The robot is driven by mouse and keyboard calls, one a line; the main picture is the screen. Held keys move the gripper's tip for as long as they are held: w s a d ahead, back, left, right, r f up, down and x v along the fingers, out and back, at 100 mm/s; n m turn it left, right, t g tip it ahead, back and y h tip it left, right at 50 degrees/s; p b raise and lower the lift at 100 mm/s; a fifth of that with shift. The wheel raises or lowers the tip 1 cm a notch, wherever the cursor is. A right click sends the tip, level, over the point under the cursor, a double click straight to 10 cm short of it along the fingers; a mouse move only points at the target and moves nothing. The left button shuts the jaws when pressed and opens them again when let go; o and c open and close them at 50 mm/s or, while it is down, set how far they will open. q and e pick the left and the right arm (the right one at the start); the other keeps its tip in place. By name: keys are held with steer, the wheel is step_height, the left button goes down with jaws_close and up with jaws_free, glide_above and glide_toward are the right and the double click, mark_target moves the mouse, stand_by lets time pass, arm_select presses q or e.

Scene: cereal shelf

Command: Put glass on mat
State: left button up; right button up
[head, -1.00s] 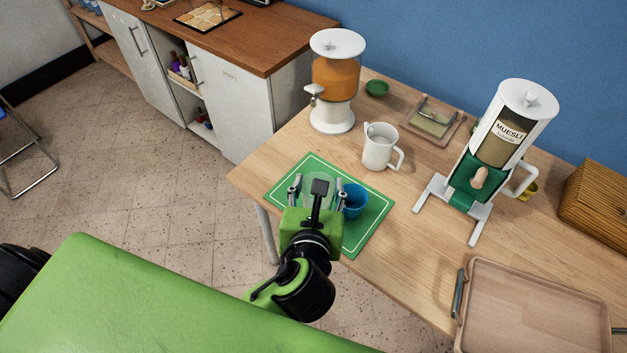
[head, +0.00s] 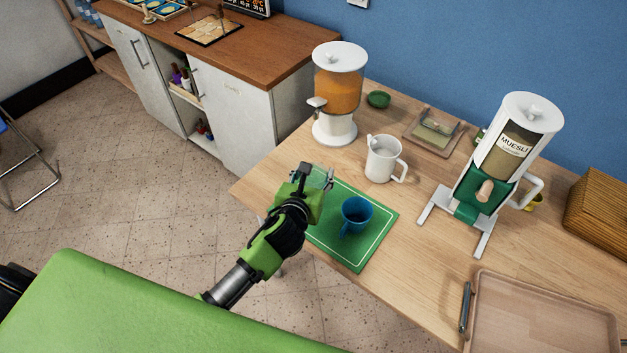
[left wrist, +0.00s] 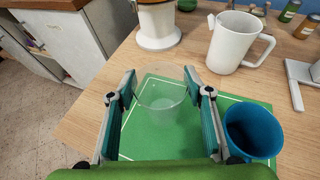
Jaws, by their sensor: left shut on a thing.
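The clear glass (left wrist: 160,95) shows between the fingers of my left gripper (left wrist: 162,98) in the left wrist view. The gripper is shut on it. The green mat (head: 362,255) with a white border lies on the wooden table. In the head view my left gripper (head: 316,180) is over the mat's far left part and hides most of the glass. In the wrist view the glass overlaps the mat's far edge; I cannot tell whether its base touches the mat. A blue cup (head: 356,213) stands on the mat, right of the gripper. My right gripper is not in view.
A white jug (head: 382,160) and a juice dispenser (head: 338,95) stand beyond the mat. A muesli dispenser (head: 503,165) stands to the right. A wooden tray (head: 545,315) lies at the front right. The table between mat and muesli dispenser is clear.

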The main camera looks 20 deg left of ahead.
mark_target(315, 177)
arm_select(q)
steer(key=shift+w+a+f, duration=0.1)
steer(key=shift+w+f, duration=0.1)
steer(key=shift+f, duration=0.05)
steer(key=shift+w+a+f, duration=0.1)
steer(key=shift+w+f, duration=0.05)
steer(key=shift+f, duration=1.55)
steer(key=o, duration=1.6)
steer(key=shift+f, duration=0.15)
steer(key=shift+c, duration=0.2)
steer(key=v, duration=1.2)
steer(key=shift+r, duration=0.2)
